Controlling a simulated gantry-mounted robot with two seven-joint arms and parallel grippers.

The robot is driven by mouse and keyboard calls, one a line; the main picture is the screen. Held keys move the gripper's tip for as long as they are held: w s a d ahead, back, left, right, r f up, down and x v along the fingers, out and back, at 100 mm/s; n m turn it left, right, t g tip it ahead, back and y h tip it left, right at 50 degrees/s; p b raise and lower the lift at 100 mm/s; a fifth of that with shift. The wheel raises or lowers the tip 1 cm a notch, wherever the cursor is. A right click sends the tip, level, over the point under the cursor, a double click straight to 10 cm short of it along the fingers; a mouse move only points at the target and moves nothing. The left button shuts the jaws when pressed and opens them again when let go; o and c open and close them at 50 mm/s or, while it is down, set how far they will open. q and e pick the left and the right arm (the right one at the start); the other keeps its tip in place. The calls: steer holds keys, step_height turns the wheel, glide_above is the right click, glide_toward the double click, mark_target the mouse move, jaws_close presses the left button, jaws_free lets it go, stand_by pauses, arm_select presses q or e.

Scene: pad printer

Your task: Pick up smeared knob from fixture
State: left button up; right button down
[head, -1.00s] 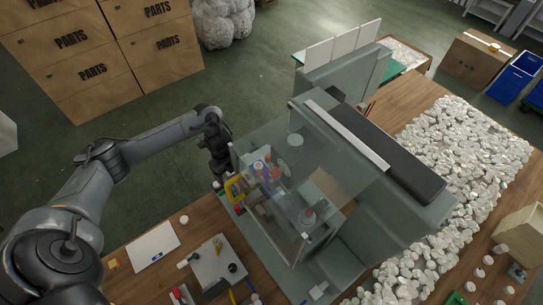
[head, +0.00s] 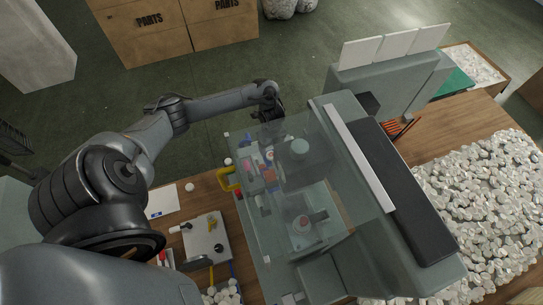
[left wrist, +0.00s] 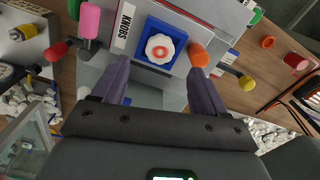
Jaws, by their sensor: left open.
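The knob (left wrist: 160,48) is white and scalloped with an orange-red ring on top. It sits in a blue square fixture (left wrist: 148,60) beside a "KNOBS" label in the left wrist view. My left gripper (left wrist: 157,72) is open, with its two purple-grey fingers spread below the knob in the picture and nothing between them. The fingers look apart from the knob. My right gripper is not in view.
Pink (left wrist: 89,20), orange (left wrist: 198,54), red (left wrist: 56,51) and yellow (left wrist: 246,82) pegs stand around the fixture. The pad printer (head: 360,230) with its clear cover (head: 262,225) stands beside my arm. A tray (head: 205,240) with small parts lies on the wooden table.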

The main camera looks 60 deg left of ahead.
arm_select(q)
steer(key=shift+a+f+p, duration=0.1)
steer(key=shift+f+p, duration=0.2)
steer(key=shift+f, duration=2.4)
steer(key=shift+c, duration=0.3)
steer(key=c, duration=1.1)
steer(key=shift+r, duration=0.1)
